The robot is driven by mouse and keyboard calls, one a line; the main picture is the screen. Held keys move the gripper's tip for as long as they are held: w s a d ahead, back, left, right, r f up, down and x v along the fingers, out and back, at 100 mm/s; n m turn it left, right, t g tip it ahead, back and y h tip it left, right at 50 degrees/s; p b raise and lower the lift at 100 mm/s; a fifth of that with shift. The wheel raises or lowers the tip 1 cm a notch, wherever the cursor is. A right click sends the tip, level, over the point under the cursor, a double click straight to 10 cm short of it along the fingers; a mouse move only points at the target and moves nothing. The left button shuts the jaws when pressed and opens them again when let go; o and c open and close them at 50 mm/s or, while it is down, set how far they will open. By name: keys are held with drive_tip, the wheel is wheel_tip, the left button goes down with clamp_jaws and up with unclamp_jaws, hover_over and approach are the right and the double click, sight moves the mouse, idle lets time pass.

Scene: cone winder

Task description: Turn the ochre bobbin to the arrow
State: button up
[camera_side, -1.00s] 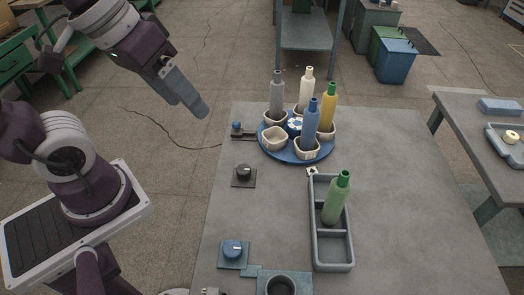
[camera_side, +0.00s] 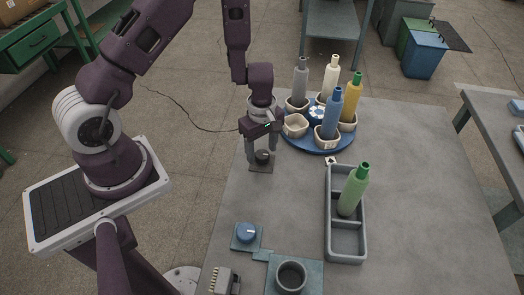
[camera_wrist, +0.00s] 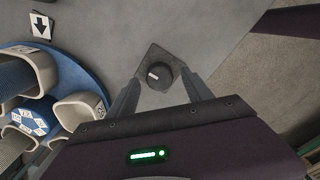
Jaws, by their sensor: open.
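The ochre bobbin (camera_side: 352,98) stands upright in a cup on the right side of the blue turntable (camera_side: 318,147). The white arrow tile (camera_side: 331,160) lies on the table at the turntable's front edge. It also shows in the wrist view (camera_wrist: 40,26), its arrow pointing at the turntable. The blue bobbin (camera_side: 332,112) stands closest to the arrow. A black knob (camera_side: 262,157) on a dark square plate sits left of the turntable; a white mark shows on it in the wrist view (camera_wrist: 158,74). My gripper (camera_side: 264,163) points down, open, its fingers on either side of the knob.
A grey bobbin (camera_side: 300,78) and a white bobbin (camera_side: 331,82) also stand on the turntable, beside an empty cup (camera_side: 295,125). A grey tray (camera_side: 330,215) holds a green bobbin (camera_side: 353,190). A blue knob (camera_side: 246,232) sits nearer the front. The table's right side is clear.

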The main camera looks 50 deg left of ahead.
drive_tip(key=shift+f, duration=0.6)
clamp_jaws()
drive_tip(key=m, duration=0.3)
drive_tip(key=shift+m, duration=2)
